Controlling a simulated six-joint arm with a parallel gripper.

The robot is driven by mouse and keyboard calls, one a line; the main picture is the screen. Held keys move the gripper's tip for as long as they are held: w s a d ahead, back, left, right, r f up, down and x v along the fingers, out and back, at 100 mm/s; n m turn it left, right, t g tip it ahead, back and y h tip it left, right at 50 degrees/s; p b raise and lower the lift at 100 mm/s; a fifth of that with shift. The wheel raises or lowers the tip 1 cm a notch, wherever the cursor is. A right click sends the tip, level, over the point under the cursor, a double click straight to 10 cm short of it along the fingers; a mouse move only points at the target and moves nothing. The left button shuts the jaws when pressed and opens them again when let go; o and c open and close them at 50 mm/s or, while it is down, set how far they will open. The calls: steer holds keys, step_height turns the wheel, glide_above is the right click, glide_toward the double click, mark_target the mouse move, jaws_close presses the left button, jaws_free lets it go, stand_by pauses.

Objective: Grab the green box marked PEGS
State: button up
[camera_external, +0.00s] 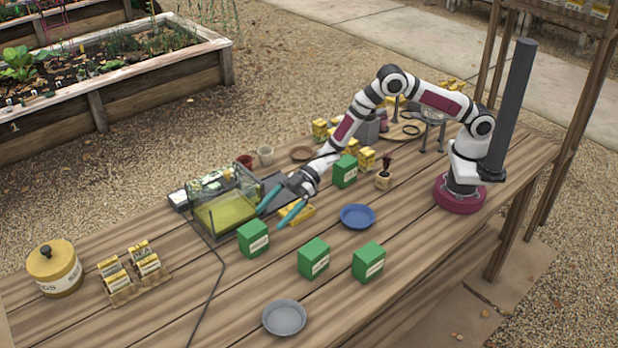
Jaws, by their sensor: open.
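Several green boxes with white labels stand upright on the wooden table; the label print is too small to read, so I cannot tell which one says PEGS. One green box (253,240) is at the left, another green box (314,259) is in the middle, another green box (368,263) is to the right, and another green box (344,172) is farther back beside my arm. My gripper (269,220) has its two teal fingers apart, with nothing between them. It is just behind and above the left green box, and appears apart from it.
A clear tank (224,208) with a yellow-green bottom stands left of my gripper. A yellow packet (297,213) lies behind the fingers. A blue dish (357,216) and a grey dish (284,317) lie near the boxes. A cable (207,300) crosses the table at left.

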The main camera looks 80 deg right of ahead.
mark_target(259, 223)
steer(key=x, duration=0.6)
steer(key=shift+w+d+r, duration=0.15)
steer(key=shift+w, duration=0.15)
steer(key=c, duration=1.5)
